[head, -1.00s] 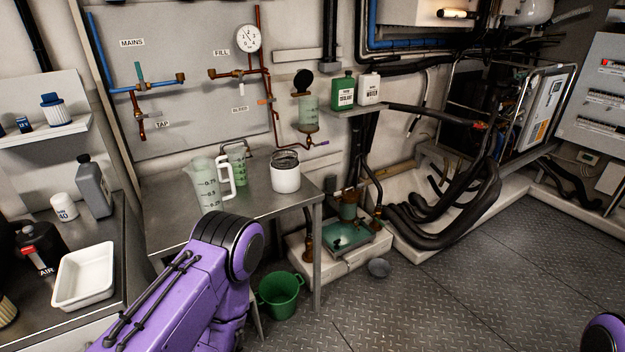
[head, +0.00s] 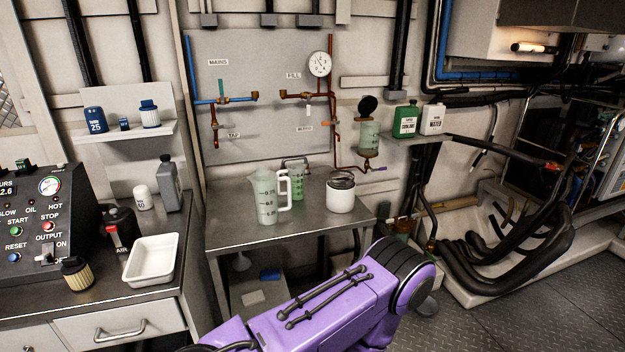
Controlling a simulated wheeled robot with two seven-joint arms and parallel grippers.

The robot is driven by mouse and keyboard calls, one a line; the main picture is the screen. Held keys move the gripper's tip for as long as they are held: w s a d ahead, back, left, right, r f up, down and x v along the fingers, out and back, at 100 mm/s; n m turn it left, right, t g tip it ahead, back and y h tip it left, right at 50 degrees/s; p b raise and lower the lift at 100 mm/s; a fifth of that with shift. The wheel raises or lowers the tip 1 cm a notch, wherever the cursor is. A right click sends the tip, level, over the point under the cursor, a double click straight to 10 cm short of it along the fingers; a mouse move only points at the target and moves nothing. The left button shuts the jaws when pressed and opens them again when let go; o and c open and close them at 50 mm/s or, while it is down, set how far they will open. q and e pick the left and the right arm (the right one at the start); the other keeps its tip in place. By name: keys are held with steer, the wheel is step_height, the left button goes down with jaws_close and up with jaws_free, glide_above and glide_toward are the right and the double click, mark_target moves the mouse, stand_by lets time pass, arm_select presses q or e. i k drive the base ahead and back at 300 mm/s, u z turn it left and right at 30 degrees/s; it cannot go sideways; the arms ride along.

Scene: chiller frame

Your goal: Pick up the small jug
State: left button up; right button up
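A small greenish see-through jug (head: 298,184) with dark markings stands on the metal table. It is behind and to the right of a larger clear jug (head: 265,203) with a white handle, which hides part of it. A white tub with a dark rim (head: 341,196) stands to the right of both. A purple arm of mine crosses the bottom of the head view in front of the table. Neither of my grippers is in view.
The metal table (head: 235,232) has bare room at its front and left. A wall panel with pipes, valves and a gauge (head: 319,64) rises behind it. A bench at the left holds a white tray (head: 151,260), a grey bottle (head: 168,186) and a control box (head: 35,225).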

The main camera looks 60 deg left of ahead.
mark_target(296, 171)
steer(key=u, duration=0.1)
steer(key=i, duration=1.5)
steer(key=u, duration=0.8)
steer(key=i, duration=0.75)
steer(key=u, duration=0.85)
